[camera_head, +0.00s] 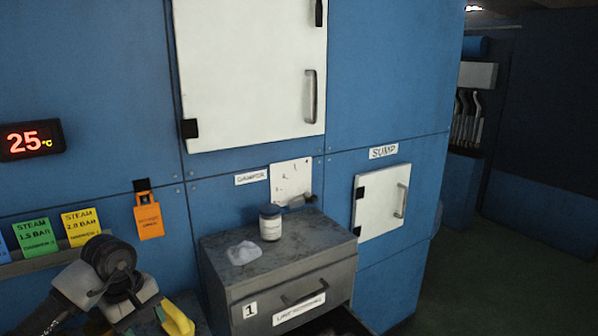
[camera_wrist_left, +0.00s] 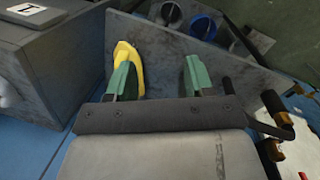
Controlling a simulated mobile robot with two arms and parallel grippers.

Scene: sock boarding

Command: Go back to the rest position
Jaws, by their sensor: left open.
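My left arm (camera_head: 112,262) comes in at the lower left of the head view, bent in front of the blue wall. Its fingers are not clear there. In the left wrist view my left gripper (camera_wrist_left: 161,74) has its two green fingers apart, with no object visible between them. A yellow piece (camera_wrist_left: 130,62) shows right beside the left finger; I cannot tell whether they touch. A yellow piece also shows by the arm in the head view (camera_head: 178,318). My right gripper is in neither view.
A grey drawer cabinet (camera_head: 290,262) carries a white-labelled jar (camera_head: 270,227) and a crumpled pale cloth (camera_head: 243,253). Something dark shows below its drawer front. A grey panel (camera_wrist_left: 225,60) lies beyond the fingers, with round items behind. Open floor (camera_head: 500,280) is at the right.

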